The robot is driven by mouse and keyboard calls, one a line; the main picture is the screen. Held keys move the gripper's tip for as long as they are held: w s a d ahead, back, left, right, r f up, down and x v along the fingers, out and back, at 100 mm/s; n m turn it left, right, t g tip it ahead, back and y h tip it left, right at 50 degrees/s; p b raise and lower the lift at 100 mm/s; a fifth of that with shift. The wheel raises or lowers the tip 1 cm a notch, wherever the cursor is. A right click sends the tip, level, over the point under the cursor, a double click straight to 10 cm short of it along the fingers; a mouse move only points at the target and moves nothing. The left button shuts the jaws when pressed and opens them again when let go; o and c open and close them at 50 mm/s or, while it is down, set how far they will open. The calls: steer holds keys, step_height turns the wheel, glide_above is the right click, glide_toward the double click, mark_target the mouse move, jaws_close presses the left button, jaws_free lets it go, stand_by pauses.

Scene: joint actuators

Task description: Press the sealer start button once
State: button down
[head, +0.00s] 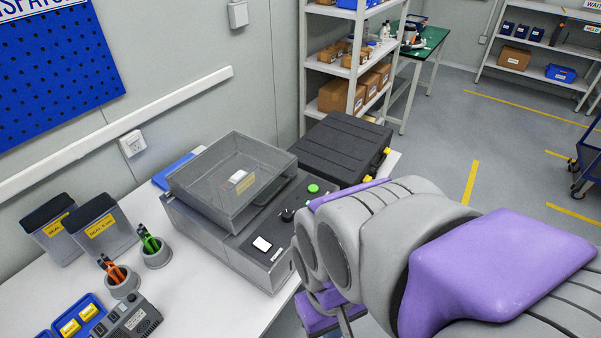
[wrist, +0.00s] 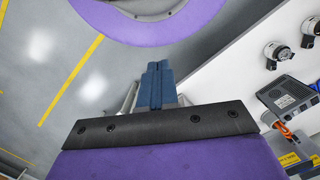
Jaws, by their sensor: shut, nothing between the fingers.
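The sealer (head: 195,216) is a grey box on the white table in the head view, with a see-through lid (head: 230,180) closed over its top. The sealer is not clearly visible in that view. In the head view my grey and purple arm stands to the right of the sealer and hides most of the gripper.
A black case (head: 345,142) stands behind the sealer. Pen cups (head: 156,256), grey bins (head: 105,225) and a small dark device (head: 132,318) stand to its left on the white table (head: 215,312). Open floor (head: 450,130) lies to the right, with shelves beyond.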

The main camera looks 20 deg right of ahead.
stand_by(0.8)
steer(key=w+a+r+m+t+y+p, duration=0.1)
steer(key=w+a+m+t+y+p, duration=0.35)
steer(key=w, duration=1.05)
steer(key=w+d+r+m+t+y+p, duration=0.15)
steer(key=w+m, duration=0.55)
steer(key=w, duration=0.7)
steer(key=w+d+f+m+t+h+p, duration=0.1)
steer(key=w+d+f+m+t+h, duration=0.1)
steer(key=w+d+m, duration=0.4)
steer(key=w+d+f+m+t+h+p, duration=0.1)
steer(key=w+d+f+m, duration=0.4)
steer(key=w+d, duration=0.5)
steer(key=d+m+t+p, duration=0.1)
steer(key=d, duration=0.5)
steer(key=shift+w+d+f+m+t+h, duration=0.15)
steer(key=shift+m+t+h, duration=0.2)
steer(key=shift+t+h, duration=0.05)
